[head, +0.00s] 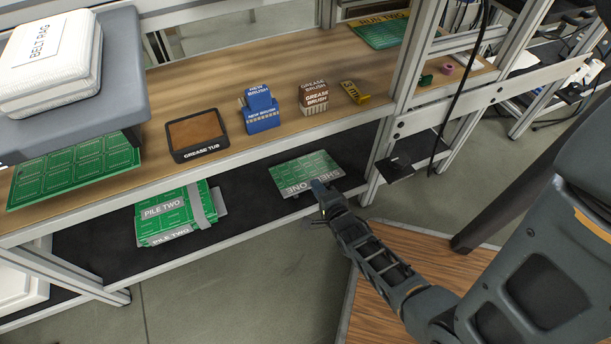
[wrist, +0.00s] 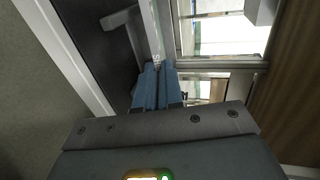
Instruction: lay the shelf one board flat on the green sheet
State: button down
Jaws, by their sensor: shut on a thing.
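The shelf one board (head: 305,170) is a green circuit board with a grey label reading SHELF ONE, at the lower black shelf. My gripper (head: 318,187) is shut on its near edge and covers part of the label. Whether the board rests on the shelf or is held just above it I cannot tell. In the wrist view the blue-grey fingers (wrist: 158,88) are close together, with little of the board visible between them. I cannot make out a separate plain green sheet; a green panelled board (head: 75,172) lies at the left of the upper shelf.
On the lower shelf (head: 245,205), a strapped PILE TWO stack (head: 170,215) stands to the left. Above are a grease tub (head: 197,135), a blue brush box (head: 261,110), a brown brush box (head: 313,98) and the RUN TWO board (head: 382,30). A metal upright (head: 405,75) stands right.

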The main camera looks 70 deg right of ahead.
notch_tip(320, 180, up, 3)
jog(key=shift+r+p, duration=0.1)
jog(key=shift+p, duration=1)
jog(key=s+a+r+p, duration=0.3)
jog(key=a+r+p, duration=0.1)
jog(key=shift+s+a, duration=0.2)
jog(key=shift+s, duration=0.15)
